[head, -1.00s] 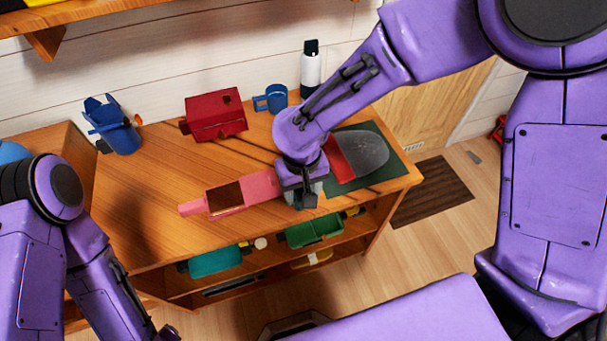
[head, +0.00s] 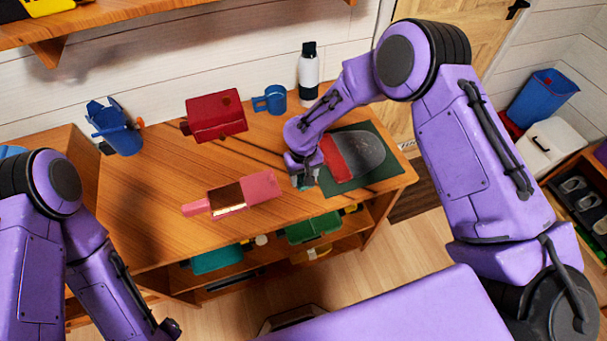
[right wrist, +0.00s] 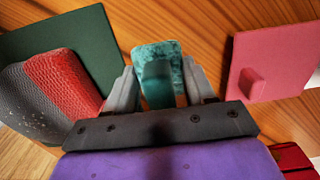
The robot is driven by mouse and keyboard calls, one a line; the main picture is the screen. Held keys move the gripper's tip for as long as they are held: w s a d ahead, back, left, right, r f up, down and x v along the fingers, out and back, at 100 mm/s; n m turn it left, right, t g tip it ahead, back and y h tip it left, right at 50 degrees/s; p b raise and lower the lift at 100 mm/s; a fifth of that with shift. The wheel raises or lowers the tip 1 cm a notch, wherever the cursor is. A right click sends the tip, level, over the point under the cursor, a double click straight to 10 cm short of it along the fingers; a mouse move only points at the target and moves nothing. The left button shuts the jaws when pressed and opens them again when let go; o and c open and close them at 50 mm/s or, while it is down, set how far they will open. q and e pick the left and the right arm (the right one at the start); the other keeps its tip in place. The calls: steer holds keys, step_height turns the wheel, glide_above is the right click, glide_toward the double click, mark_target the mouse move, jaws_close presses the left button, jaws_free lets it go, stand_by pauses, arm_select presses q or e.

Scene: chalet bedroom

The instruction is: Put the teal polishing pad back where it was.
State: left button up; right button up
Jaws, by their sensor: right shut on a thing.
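The teal polishing pad (right wrist: 158,62) is mottled teal with a darker teal grip block. In the right wrist view it sits between the two grey fingers of my right gripper (right wrist: 162,85), which is shut on it. In the head view my right gripper (head: 304,182) is low over the front of the wooden workbench (head: 150,190), between the pink board and the dark green mat. The pad is mostly hidden there, and I cannot tell whether it touches the bench. My left arm (head: 95,255) is at the left; its fingers are not clearly visible.
A pink handled board (head: 262,186) with a brown patch lies just left of the gripper. The dark green mat (head: 385,172) bears a red and grey rounded thing (head: 358,155). A red box (head: 215,115), blue mug (head: 272,98) and bottle (head: 311,72) stand behind. Bench left is clear.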

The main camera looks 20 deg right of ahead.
steer(key=shift+f, duration=0.1)
steer(key=shift+f, duration=0.15)
steer(key=o, duration=1.1)
steer(key=shift+d, duration=0.1)
steer(key=shift+w+r, duration=0.1)
steer(key=shift+r, duration=0.3)
step_height(320, 180, up, 11)
steer(key=shift+r+b, duration=0.2)
steer(key=shift+b, duration=0.7)
steer(key=shift+r, duration=0.2)
